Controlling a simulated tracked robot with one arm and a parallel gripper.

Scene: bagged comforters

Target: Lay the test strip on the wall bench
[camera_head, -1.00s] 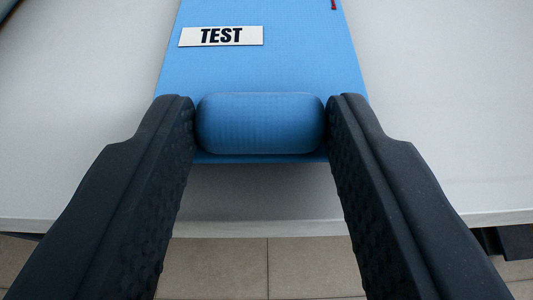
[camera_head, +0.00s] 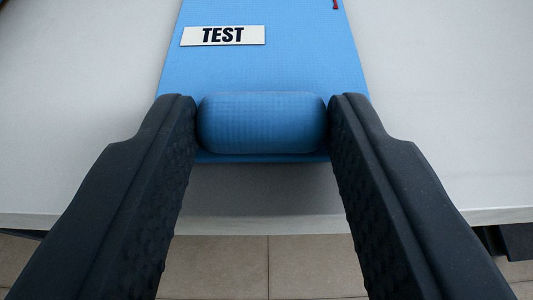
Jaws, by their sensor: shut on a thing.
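The test strip (camera_head: 285,65) is a flat blue panel with a white label reading TEST (camera_head: 223,36) and a small red mark near its top right. A rounded blue grip block (camera_head: 262,123) sits at its near end. My gripper (camera_head: 262,125) is shut on this block, one dark finger against each side. The strip extends away from me over the pale wall bench (camera_head: 440,110), and its far end is out of the picture. I cannot tell whether the strip touches the bench top; a soft shadow lies below its near edge.
The bench's front edge (camera_head: 265,226) runs across the picture below the strip. Beige floor tiles (camera_head: 230,268) show in front of it. A dark piece (camera_head: 517,241) shows under the bench at the right. The bench top is clear on both sides of the strip.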

